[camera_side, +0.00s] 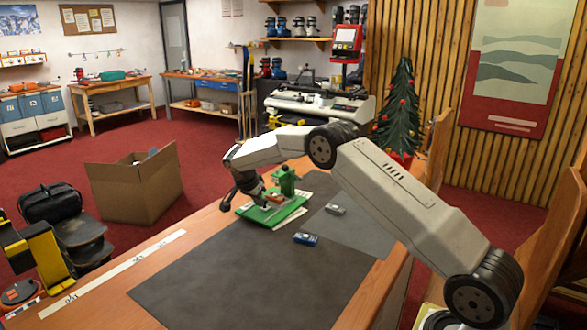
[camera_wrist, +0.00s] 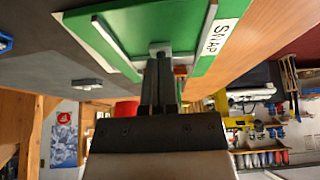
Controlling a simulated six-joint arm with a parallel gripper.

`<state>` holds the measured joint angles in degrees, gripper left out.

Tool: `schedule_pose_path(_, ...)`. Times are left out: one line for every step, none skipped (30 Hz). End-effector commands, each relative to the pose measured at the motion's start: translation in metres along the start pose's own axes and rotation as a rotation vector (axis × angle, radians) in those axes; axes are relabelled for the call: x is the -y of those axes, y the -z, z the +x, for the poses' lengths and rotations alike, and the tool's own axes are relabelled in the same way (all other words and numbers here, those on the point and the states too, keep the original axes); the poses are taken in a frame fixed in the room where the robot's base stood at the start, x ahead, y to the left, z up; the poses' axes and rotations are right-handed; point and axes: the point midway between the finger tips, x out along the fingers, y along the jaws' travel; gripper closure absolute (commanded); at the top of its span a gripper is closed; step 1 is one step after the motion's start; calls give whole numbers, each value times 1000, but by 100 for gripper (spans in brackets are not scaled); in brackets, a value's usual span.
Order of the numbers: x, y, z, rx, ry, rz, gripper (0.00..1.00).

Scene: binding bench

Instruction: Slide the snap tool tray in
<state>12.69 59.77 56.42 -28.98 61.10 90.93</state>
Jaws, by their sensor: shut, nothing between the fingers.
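The green snap station (camera_side: 272,214) lies on the bench near its far edge, with a green upright block (camera_side: 287,180) and an orange-red part (camera_side: 275,198) on it. In the wrist view, its green base (camera_wrist: 195,20) carries pale rails and a white SNAP label (camera_wrist: 219,37). A small grey block (camera_wrist: 160,47) sits between the rails at my fingertips; I cannot tell whether it is the tray's handle. My gripper (camera_side: 263,205) is shut and empty, low over the base; it also shows in the wrist view (camera_wrist: 159,62). Whether the fingertips touch the block is unclear.
A white ruler strip (camera_side: 120,268) runs along the bench's left side. The mat's front is clear. A cardboard box (camera_side: 135,188) stands beyond the bench.

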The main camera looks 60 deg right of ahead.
Motion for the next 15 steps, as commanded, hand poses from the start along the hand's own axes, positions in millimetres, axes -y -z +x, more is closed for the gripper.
schedule_pose_path(0, 2, 1, 0, 0, 1, 100)
schedule_pose_path(0, 2, 1, 0, 0, 1, 100)
schedule_pose_path(0, 3, 1, 0, 0, 1, 100)
schedule_pose_path(0, 4, 2, 0, 0, 1, 100)
schedule_pose_path(0, 4, 2, 0, 0, 1, 100)
schedule_pose_path(0, 5, 2, -1, 0, 1, 100)
schedule_pose_path(0, 5, 2, -1, 0, 1, 100)
schedule_pose_path(0, 6, 3, -1, 0, 1, 100)
schedule_pose_path(0, 7, 3, 0, 0, 1, 100)
schedule_pose_path(0, 7, 3, 0, 0, 1, 100)
schedule_pose_path(0, 8, 4, 0, 0, 1, 100)
schedule_pose_path(0, 8, 4, 0, 0, 1, 100)
schedule_pose_path(0, 9, 4, 0, 0, 0, 100)
schedule_pose_path(0, 9, 5, 0, 0, 0, 100)
schedule_pose_path(0, 10, 5, 0, 0, 0, 100)
